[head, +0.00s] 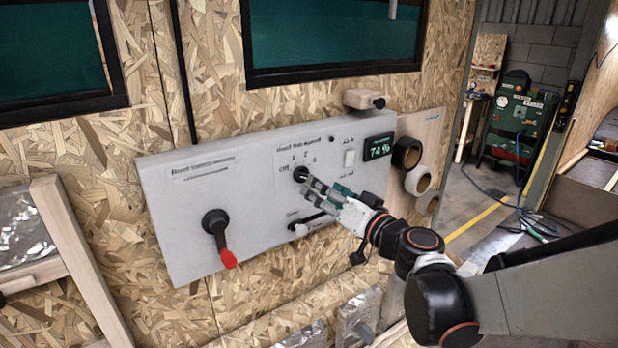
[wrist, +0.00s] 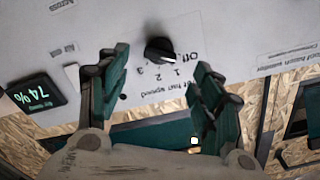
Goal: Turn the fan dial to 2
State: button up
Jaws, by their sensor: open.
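The fan dial is a small black knob on the grey control panel (head: 262,215), with Off, 1, 2 and 3 printed around it. In the head view the dial (head: 300,174) sits just at my gripper's fingertips. In the wrist view, which shows the panel upside down, the dial (wrist: 160,49) lies between and slightly beyond the two fingers. My gripper (head: 318,191) is open, with a finger on either side of the dial and a visible gap to each in the wrist view (wrist: 161,68). The dial's pointer seems turned towards Off, but I cannot tell surely.
A black lever with a red tip (head: 219,240) is on the panel's left. Another handle (head: 312,223) is below the dial. A white switch (head: 349,158) and a display reading 74% (head: 379,147) are to the right. Tape rolls (head: 418,180) hang beyond the panel's right end.

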aim_at(304, 176)
jog(key=x, duration=0.7)
jog(key=shift+s, duration=0.1)
jog(key=c, duration=1.1)
